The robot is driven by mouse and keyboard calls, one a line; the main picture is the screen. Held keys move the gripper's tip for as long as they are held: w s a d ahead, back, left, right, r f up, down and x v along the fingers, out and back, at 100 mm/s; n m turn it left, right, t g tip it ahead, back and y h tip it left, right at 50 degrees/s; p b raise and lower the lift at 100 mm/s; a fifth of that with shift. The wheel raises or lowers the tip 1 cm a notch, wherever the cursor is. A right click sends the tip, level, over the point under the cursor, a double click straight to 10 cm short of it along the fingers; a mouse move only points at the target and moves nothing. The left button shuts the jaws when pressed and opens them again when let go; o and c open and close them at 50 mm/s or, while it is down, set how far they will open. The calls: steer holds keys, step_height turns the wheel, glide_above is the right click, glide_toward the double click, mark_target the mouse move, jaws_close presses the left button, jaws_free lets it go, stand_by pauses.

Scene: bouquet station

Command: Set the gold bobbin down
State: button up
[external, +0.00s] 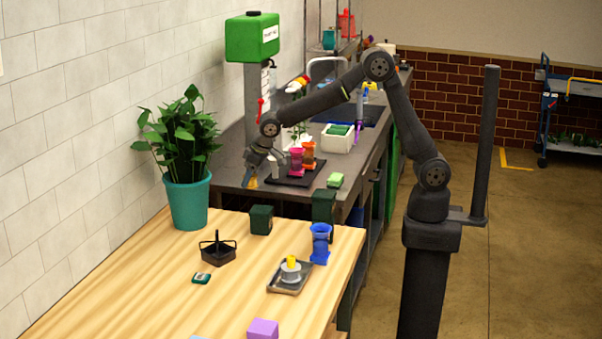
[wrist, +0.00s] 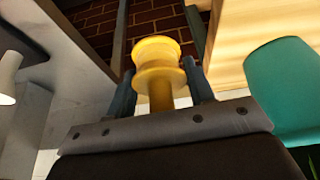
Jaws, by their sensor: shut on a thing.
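My gripper (external: 252,170) is low at the left end of the dark counter (external: 232,170), near the wooden table. It is shut on the gold bobbin (wrist: 158,58), which shows between the two fingers in the wrist view. The bobbin has a rounded top, a wider flange and a narrower stem. In the external view only a small yellow bit of the bobbin (external: 249,183) shows below the fingers. I cannot tell whether it touches the counter.
A teal pot (external: 189,203) with a leafy plant stands close on the left. A black tray (external: 291,179) with pink and orange vessels lies to the right. A dark green box (external: 261,219), a black basket (external: 218,252) and a grey tray (external: 272,287) are on the wooden table (external: 130,280).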

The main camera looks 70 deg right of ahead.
steer(key=s+d+m, duration=0.1)
steer(key=d, duration=0.4)
steer(key=s+d+f+m+h, duration=0.1)
steer(key=d, duration=0.5)
steer(key=s+d+f+m, duration=0.1)
steer(key=s+d+m, duration=0.1)
steer(key=d, duration=0.4)
steer(key=shift+f+h, duration=0.2)
steer(key=shift+h, duration=0.1)
